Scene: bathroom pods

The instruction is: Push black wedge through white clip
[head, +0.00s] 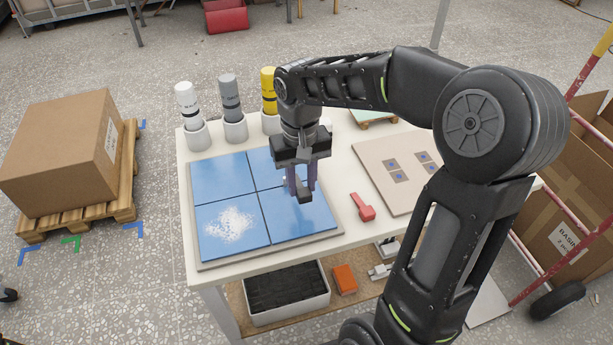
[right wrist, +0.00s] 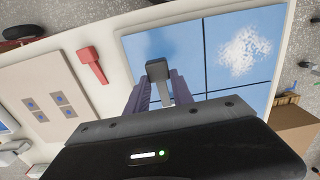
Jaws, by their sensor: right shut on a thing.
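My right gripper (head: 302,190) is shut on a dark grey-black wedge-like piece (head: 305,197), held over the blue tiles (head: 222,183). In the right wrist view the dark piece (right wrist: 158,70) shows between the purple fingers of the right gripper (right wrist: 160,88), with a block head and a narrower shank. The piece appears over the tile at the right front, close to the joint between tiles; I cannot tell whether it touches the surface. I cannot make out a white clip in either view; the gripper hides part of the joints. My left gripper is not in view.
A red mallet-like tool (head: 362,207) lies right of the tiles, beside a beige board (head: 382,150) with small squares. White, grey and yellow bottles (head: 231,100) stand at the table's back. White powder (head: 230,224) covers part of one tile. A bin (head: 326,296) sits on the lower shelf.

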